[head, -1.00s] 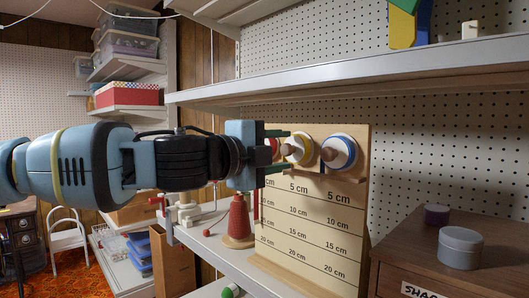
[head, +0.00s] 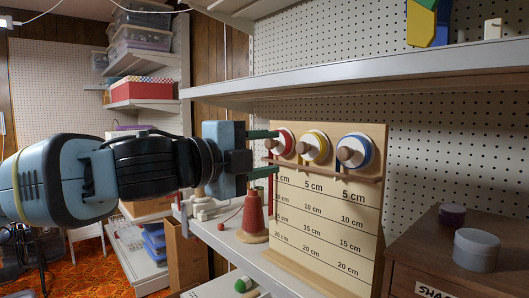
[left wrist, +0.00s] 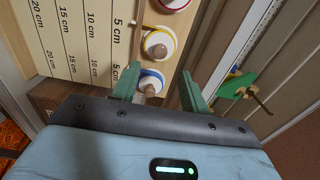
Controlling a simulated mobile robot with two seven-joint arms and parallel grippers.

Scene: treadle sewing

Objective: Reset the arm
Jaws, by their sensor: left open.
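My left gripper (head: 277,152) is open and empty, with its green fingers pointing right towards a wooden measuring board (head: 330,225). It also shows in the left wrist view (left wrist: 160,88). The board carries a red-rimmed spool (head: 285,141), a yellow-rimmed spool (head: 318,146) and a blue-rimmed spool (head: 360,152), each with a wooden knob. In the head view the fingertips are beside the red-rimmed spool. In the left wrist view the blue-rimmed spool (left wrist: 150,82) appears between the fingers; contact cannot be told. My right gripper is not in view.
A shelf (head: 400,75) runs above the board. A red cone of thread (head: 253,215) stands left of the board. A brown cabinet (head: 445,235) at right bears a grey round tin (head: 476,250) and a purple one (head: 452,214).

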